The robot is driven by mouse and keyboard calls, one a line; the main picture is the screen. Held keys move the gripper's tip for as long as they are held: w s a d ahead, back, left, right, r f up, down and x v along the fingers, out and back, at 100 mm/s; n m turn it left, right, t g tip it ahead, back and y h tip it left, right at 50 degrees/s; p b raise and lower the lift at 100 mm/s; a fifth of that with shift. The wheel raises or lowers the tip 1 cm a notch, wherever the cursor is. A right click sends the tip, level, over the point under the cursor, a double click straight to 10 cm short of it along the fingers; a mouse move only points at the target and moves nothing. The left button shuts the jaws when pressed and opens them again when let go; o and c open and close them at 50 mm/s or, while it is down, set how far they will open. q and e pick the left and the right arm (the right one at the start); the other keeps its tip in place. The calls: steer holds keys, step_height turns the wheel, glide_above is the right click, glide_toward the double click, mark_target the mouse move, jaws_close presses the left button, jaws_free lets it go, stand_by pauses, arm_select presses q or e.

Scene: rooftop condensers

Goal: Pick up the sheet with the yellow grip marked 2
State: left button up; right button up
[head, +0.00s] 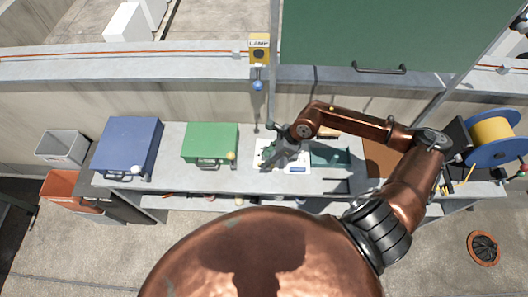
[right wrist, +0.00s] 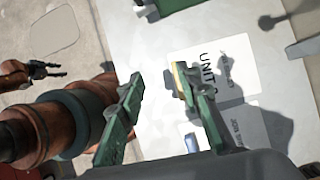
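A white sheet printed "UNIT" (right wrist: 240,60) lies on the grey bench below my right gripper. Its number is mostly hidden by a finger. A yellow grip (right wrist: 179,78) shows at the sheet's edge, beside the tip of the right-hand finger. My right gripper (right wrist: 160,92) is open, with nothing between its fingers, and reaches down over the sheet. In the head view my right gripper (head: 274,160) covers part of the white papers (head: 297,168). My left gripper (right wrist: 48,70) shows small in the right wrist view, apart from the bench, with its fingers parted.
Another printed sheet (right wrist: 245,130) lies in shadow next to the first. A green box (head: 210,140) and a blue box (head: 127,145) stand left on the bench (head: 225,185). A lamp switch (head: 259,50) and a blue ball (head: 257,86) hang behind. A cable reel (head: 492,135) stands right.

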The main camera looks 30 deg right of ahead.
steer(key=d, duration=0.1)
steer(key=f, duration=0.1)
steer(key=d+f+h, duration=0.1)
steer(key=shift+w+d+f, duration=0.2)
steer(key=shift+w+d, duration=0.05)
steer(key=shift+d, duration=0.05)
steer(key=shift+s+d+p+x, duration=0.15)
steer(key=shift+p+x, duration=0.1)
steer(key=shift+x, duration=1.25)
steer(key=shift+s+d+p+x, duration=0.1)
steer(key=shift+d+p+x, duration=0.1)
steer(key=shift+x, duration=1.3)
steer(key=shift+f, duration=0.15)
steer(key=shift+c, duration=0.7)
steer(key=shift+a, duration=0.1)
jaws_close()
